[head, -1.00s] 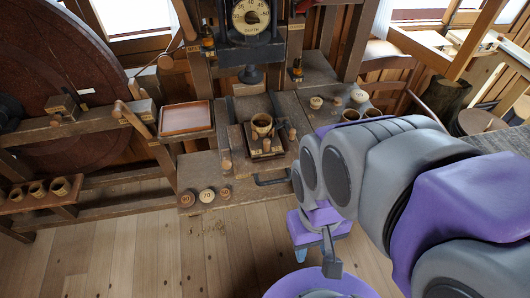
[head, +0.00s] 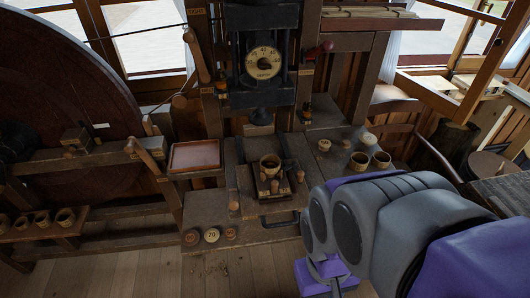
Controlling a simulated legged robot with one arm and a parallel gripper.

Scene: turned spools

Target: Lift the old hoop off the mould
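A tan ring-like hoop (head: 270,162) sits at the middle of the bench, on a dark square block that looks like the mould (head: 250,187). Several small wooden pegs stand around the hoop and partly cover its front. My gripper (head: 332,284) is at the bottom of the picture, below and to the right of the mould and apart from it. Only part of it shows beside my purple and grey arm, and its fingertips are not clear. I cannot tell whether it is open or shut.
A dark press with a round dial (head: 264,62) stands behind the mould. A reddish tray (head: 194,156) lies to its left. Two tan cups (head: 359,162) and small knobs stand to the right. Wooden discs (head: 212,235) lie at the front left edge. A bent dark handle (head: 280,220) sticks out in front.

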